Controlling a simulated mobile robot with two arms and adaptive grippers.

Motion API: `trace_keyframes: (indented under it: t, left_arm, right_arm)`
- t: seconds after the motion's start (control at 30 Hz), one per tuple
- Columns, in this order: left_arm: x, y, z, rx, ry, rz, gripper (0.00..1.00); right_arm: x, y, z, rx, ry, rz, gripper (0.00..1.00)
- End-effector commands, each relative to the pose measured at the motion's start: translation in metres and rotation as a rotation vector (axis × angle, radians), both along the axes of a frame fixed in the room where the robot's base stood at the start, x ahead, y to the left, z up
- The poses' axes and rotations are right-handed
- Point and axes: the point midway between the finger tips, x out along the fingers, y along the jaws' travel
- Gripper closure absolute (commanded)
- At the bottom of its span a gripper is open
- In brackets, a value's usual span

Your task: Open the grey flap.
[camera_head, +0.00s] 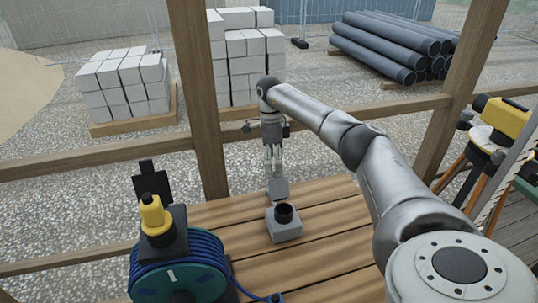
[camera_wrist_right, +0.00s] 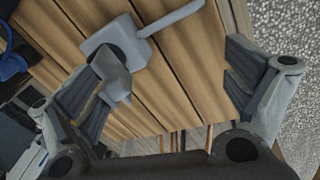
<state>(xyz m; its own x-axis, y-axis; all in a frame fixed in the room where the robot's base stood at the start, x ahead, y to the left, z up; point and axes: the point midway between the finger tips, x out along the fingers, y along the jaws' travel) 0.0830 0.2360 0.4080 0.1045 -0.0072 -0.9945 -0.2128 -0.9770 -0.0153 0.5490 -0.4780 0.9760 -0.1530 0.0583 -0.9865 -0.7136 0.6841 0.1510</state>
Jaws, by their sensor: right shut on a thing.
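The grey flap (camera_head: 278,188) stands raised at the back edge of a small grey box (camera_head: 284,231) on the wooden deck. A dark round part (camera_head: 284,212) sits in the box's top. My right gripper (camera_head: 274,172) points down at the flap from above and behind the box, and is shut on it. In the right wrist view, the flap (camera_wrist_right: 114,76) shows beside the left finger, and the gripper (camera_wrist_right: 165,85) spans the deck boards. The exact contact of the fingers is hard to see. My left gripper is not in view.
A wooden post (camera_head: 197,90) and rail (camera_head: 110,155) lie behind. A yellow instrument on a tripod (camera_head: 502,117) stands at the right. The deck right of the box is clear.

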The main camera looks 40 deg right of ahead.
Motion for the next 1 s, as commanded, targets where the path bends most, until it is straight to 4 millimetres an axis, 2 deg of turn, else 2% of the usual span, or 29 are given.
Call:
trace_keyframes:
  t: [0.03,0.43,0.47,0.53,0.57,0.6,0.8,1.0]
  left_arm:
    - [0.000,0.000,-0.003,0.000,0.000,0.000,0.60]
    - [0.000,0.000,-0.024,0.000,0.000,0.001,0.60]
    - [-0.001,0.001,-0.026,0.000,0.002,0.001,0.60]
    - [-0.004,0.001,-0.030,0.002,0.006,0.000,0.60]
    - [-0.004,0.001,-0.031,0.002,0.007,0.001,0.60]
    - [-0.003,0.001,-0.032,0.002,0.005,0.001,0.60]
    - [0.012,-0.004,-0.031,-0.005,-0.016,0.002,0.60]
    - [-0.001,-0.001,-0.029,-0.001,0.000,0.001,0.60]
  right_arm:
    - [0.018,-0.004,0.009,-0.006,-0.063,-0.012,0.19]
    - [0.042,-0.015,0.005,-0.005,-0.062,-0.014,0.19]
    - [0.043,-0.016,0.005,-0.006,-0.062,-0.014,0.24]
    - [0.045,-0.018,0.004,-0.006,-0.057,-0.011,0.41]
    - [0.045,-0.018,0.004,-0.006,-0.055,-0.011,0.50]
    - [0.046,-0.019,0.004,-0.007,-0.055,-0.010,0.63]
    - [0.046,-0.020,0.005,-0.006,-0.050,-0.007,0.63]
    - [0.046,-0.019,0.006,-0.007,-0.048,-0.006,0.63]
